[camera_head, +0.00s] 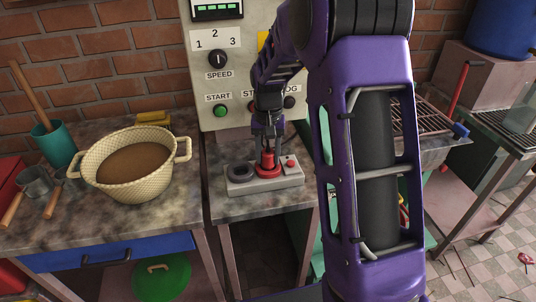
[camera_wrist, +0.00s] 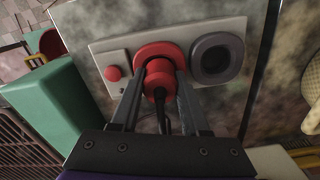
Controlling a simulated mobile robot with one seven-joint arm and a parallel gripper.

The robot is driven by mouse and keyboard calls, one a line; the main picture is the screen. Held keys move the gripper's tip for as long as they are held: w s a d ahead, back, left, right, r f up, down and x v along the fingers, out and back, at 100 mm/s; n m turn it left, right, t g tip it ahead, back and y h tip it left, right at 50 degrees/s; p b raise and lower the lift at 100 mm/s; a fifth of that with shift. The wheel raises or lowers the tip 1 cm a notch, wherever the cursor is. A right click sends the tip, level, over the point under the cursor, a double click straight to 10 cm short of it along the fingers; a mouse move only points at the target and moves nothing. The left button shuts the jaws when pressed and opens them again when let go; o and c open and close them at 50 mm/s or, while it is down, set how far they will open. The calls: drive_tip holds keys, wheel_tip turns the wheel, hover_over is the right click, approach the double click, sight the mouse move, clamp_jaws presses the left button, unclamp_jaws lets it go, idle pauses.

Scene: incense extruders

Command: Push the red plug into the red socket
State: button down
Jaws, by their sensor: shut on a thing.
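The red plug (camera_head: 267,158) stands upright over the red socket (camera_head: 268,171) on a light grey socket box (camera_head: 290,182). My gripper (camera_head: 268,147) points down and is shut on the red plug. In the wrist view, the two fingers clasp the plug (camera_wrist: 155,80) from both sides, with a dark cable trailing from it. The red socket's rim (camera_wrist: 158,50) shows just behind the plug. The plug's lower end meets or sits within the socket; how deep it is in cannot be told, as its tip is hidden.
On the box, a dark grey socket (camera_head: 240,172) and a red button (camera_head: 290,163) flank the red socket. A control panel (camera_head: 222,70) with knob and buttons rises behind. A cream pot (camera_head: 125,190) of brown paste stands left; a mesh rack (camera_head: 425,118) is right.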

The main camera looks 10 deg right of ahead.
drive_tip(key=shift+c, duration=1.6)
unclamp_jaws()
drive_tip(key=shift+f, duration=0.1)
